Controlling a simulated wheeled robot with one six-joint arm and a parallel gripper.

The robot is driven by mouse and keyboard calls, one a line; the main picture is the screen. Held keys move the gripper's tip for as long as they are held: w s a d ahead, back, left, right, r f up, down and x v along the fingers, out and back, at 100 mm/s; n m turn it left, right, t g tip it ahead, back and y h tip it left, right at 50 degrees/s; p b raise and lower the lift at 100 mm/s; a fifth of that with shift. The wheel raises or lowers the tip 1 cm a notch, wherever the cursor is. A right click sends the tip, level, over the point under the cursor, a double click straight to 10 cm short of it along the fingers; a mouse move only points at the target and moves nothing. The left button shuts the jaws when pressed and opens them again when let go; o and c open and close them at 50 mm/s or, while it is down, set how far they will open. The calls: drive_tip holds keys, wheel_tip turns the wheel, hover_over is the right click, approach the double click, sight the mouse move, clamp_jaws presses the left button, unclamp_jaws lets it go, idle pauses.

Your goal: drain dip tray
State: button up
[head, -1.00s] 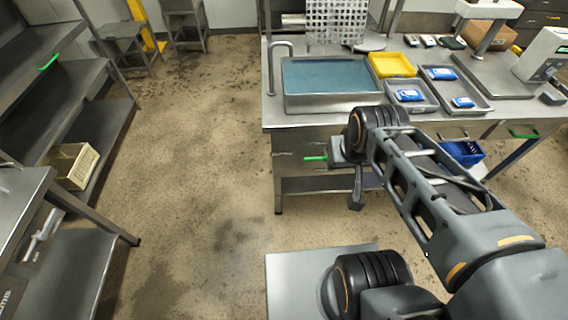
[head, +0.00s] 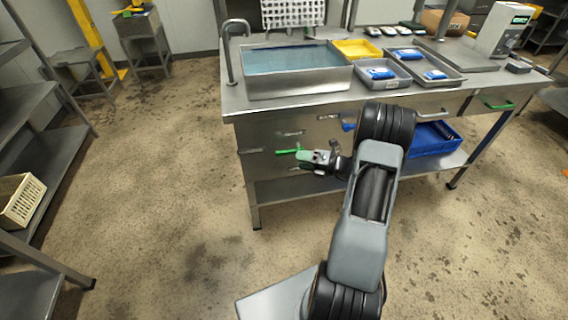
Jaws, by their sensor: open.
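The dip tray (head: 300,86) is a wide steel basin of bluish water at the left end of the steel bench. A green handle (head: 288,151) sticks out of the bench front below it. A blue handle (head: 348,127) shows farther right, partly behind my arm. My gripper (head: 308,160) is open in front of the bench, just right of the green handle. It looks empty. I cannot tell whether its fingers touch the green handle.
A tall bent pipe (head: 229,55) stands at the basin's left. A yellow tray (head: 356,49) and grey trays with blue packs (head: 382,73) lie to its right. A blue crate (head: 432,138) is on the lower shelf.

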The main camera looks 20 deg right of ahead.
sight(287, 154)
drive_tip(key=d+f+m+t+h+b, duration=0.1)
drive_tip(key=d+f+m+t+h, duration=0.1)
drive_tip(key=d+f+m+t, duration=0.3)
drive_tip(key=shift+m+g, duration=0.6)
drive_tip(key=shift+g, duration=0.1)
drive_tip(key=x, duration=0.4)
drive_tip(key=b+x, duration=0.1)
drive_tip(key=x, duration=0.4)
drive_tip(key=f+x, duration=0.1)
drive_tip(key=x, duration=0.3)
drive_tip(key=shift+w+f+b, duration=0.1)
drive_tip(key=shift+w+b, duration=0.3)
drive_tip(key=shift+w, duration=0.05)
clamp_jaws()
